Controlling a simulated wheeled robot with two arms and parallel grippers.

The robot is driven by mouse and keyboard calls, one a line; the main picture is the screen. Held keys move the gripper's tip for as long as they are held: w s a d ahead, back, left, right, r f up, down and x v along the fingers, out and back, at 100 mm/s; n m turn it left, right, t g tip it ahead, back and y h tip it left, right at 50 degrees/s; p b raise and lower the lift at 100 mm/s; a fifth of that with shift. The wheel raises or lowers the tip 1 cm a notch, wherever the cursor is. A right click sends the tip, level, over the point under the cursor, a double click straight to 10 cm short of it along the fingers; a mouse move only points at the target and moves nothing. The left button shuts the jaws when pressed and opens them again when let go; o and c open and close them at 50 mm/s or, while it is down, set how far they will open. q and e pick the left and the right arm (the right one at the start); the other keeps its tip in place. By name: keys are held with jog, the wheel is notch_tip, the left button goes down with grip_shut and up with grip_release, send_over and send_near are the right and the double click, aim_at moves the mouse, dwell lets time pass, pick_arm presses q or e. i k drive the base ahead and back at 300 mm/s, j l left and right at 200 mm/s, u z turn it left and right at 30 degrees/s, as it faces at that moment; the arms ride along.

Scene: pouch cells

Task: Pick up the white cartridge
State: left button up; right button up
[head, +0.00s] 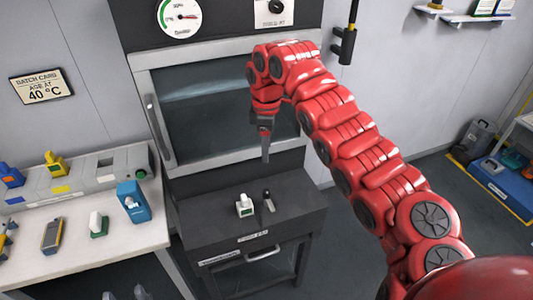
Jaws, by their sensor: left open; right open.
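Another white piece (96,221) sits on a green base on the white table at left. I cannot tell which of them is the white cartridge. My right gripper (266,150) hangs from the red arm, pointing down in front of the oven door, above the dark bench and apart from both pieces. It is seen edge-on, is open and holds nothing visible. My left gripper is not in view.
A dark-handled tool (268,201) lies beside the white piece on the dark bench (300,212). The white table (80,258) bears a grey rack (100,176) with blue and yellow pieces, a blue holder (131,200) and a handheld meter (52,235). The oven door (220,105) is shut.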

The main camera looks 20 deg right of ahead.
aim_at(244, 208)
jog(key=k, duration=1)
